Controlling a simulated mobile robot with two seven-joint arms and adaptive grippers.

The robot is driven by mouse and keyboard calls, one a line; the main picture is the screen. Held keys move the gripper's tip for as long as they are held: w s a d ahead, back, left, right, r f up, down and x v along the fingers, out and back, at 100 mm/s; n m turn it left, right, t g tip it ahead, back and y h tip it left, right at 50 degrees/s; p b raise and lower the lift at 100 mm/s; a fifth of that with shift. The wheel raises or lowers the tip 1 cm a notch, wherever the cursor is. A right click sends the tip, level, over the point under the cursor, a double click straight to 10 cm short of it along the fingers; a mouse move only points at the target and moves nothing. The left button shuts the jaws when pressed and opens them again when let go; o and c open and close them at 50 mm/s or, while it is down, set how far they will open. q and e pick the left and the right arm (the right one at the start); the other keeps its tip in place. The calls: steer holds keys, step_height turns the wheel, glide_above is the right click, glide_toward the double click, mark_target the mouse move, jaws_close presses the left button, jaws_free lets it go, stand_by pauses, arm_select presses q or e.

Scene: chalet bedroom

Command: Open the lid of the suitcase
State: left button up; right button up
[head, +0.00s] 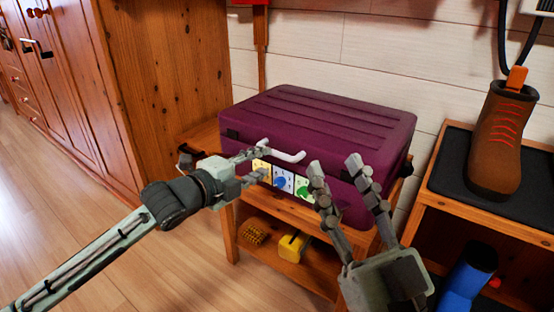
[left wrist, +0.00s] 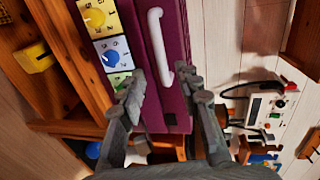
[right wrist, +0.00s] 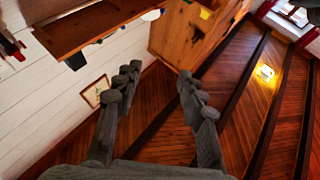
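The purple suitcase (head: 330,115) lies on a wooden bench with its ridged lid closed. A white handle (head: 285,154) sits on its front, above yellow, blue and green dials (head: 281,182); the handle also shows in the left wrist view (left wrist: 156,48). My left gripper (head: 257,164) is at the suitcase front, by the handle's left end. Its fingers are apart, and in the left wrist view the near end of the handle lies between or just beyond the fingertips (left wrist: 164,82); contact is unclear. My right gripper (head: 336,166) is open and empty, raised in front of the suitcase's right side.
The bench's lower shelf holds yellow items (head: 293,246). A wooden wardrobe (head: 150,90) stands left. At right, a shelf unit (head: 495,215) carries a brown boot (head: 500,140) on a black mat, with a blue object (head: 466,280) below. The floor at left is clear.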

mark_target(277, 155)
arm_select(q)
steer(key=b+x, duration=0.1)
steer(key=x, duration=0.6)
steer(key=shift+w+d, duration=0.25)
arm_select(e)
steer(key=shift+s+d+r+t+y, duration=0.15)
steer(key=shift+s+d+r+t, duration=0.1)
steer(key=shift+s+r+t, duration=0.25)
steer(key=shift+s+d+r+t+y, duration=0.15)
steer(key=shift+s+d+r+t, duration=0.1)
steer(key=shift+r+t, duration=0.35)
arm_select(q)
steer(key=shift+c, duration=0.4)
jaws_close()
